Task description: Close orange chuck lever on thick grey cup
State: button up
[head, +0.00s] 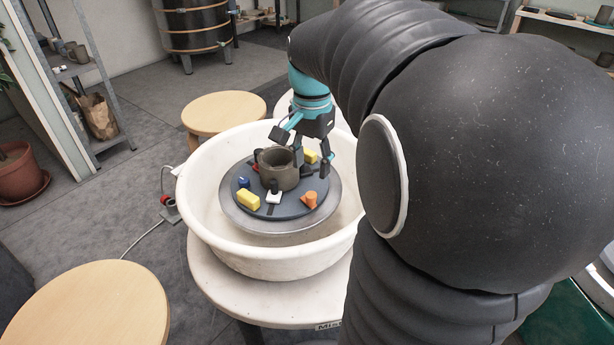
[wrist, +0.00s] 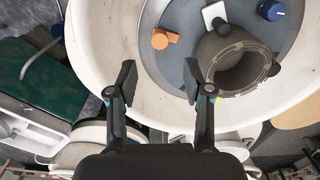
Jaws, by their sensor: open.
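The thick grey cup (head: 278,169) stands upright on the dark round chuck plate (head: 270,208) in the potter's wheel. The orange chuck lever (head: 310,199) is on the plate at the cup's front right; in the wrist view the lever (wrist: 162,39) lies left of the cup (wrist: 232,62). My gripper (head: 311,168) is open and empty above the plate's right side. In the wrist view its fingers (wrist: 158,82) are spread wide, the right one close to the cup's edge and the left one over the white basin. I cannot tell whether the right finger touches the cup.
A white basin (head: 205,228) surrounds the wheel with a raised rim. Yellow blocks (head: 248,200), a white lever (head: 274,196) and a blue knob (head: 243,182) sit on the plate around the cup. Wooden stools (head: 95,308) stand outside the basin.

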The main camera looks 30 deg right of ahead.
jog(key=shift+r, duration=1.65)
dwell(0.9)
